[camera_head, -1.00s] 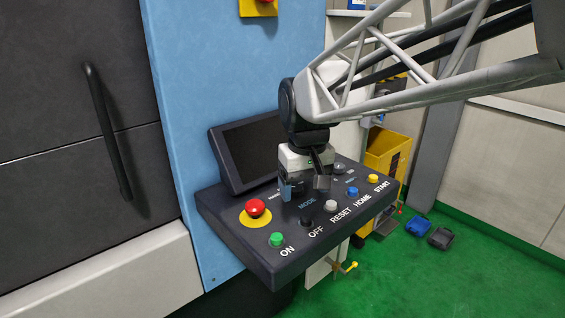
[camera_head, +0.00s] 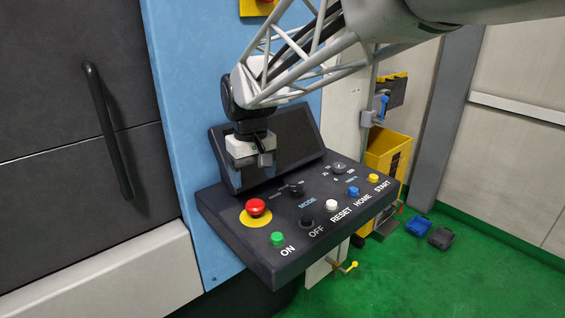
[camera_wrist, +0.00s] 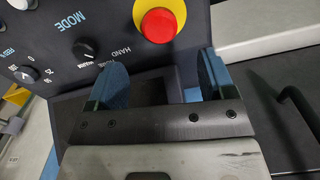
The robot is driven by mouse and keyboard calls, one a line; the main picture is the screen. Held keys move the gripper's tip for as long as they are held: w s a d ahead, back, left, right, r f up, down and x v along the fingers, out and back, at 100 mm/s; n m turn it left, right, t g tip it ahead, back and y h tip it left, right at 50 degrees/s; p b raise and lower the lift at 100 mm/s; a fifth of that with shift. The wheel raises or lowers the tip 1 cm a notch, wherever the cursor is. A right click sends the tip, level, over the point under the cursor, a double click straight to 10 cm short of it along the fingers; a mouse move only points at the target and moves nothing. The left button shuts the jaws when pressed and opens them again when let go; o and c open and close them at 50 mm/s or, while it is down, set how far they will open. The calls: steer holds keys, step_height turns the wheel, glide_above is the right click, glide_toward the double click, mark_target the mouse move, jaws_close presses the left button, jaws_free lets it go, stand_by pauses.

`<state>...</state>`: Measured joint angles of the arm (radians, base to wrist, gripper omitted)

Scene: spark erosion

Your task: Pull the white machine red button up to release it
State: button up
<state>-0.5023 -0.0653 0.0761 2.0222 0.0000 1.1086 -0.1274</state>
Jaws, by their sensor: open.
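The red button (camera_head: 255,207) sits on a yellow disc at the left of the dark control panel (camera_head: 230,239). It also shows at the top of the wrist view (camera_wrist: 159,24), beyond the fingertips. My gripper (camera_head: 250,178) is above and behind the button, in front of the screen, and apart from the button. In the wrist view my gripper (camera_wrist: 160,75) has its two blue-padded fingers spread wide with nothing between them. The button lies ahead of the gap between the fingers.
A tilted screen (camera_head: 290,140) stands close behind my gripper. A green ON button (camera_head: 277,239), a black OFF button (camera_head: 307,221) and other knobs sit on the panel. A blue machine wall (camera_head: 180,150) and a dark door handle (camera_head: 107,130) are to the left.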

mark_target(255, 203)
steer(key=shift+f, duration=0.15)
steer(key=shift+f, duration=3.75)
steer(key=c, duration=1.3)
steer(key=shift+r, duration=0.65)
steer(key=shift+o, duration=0.2)
steer(key=o, duration=1.3)
steer(key=shift+c, duration=0.2)
steer(key=shift+r, duration=0.1)
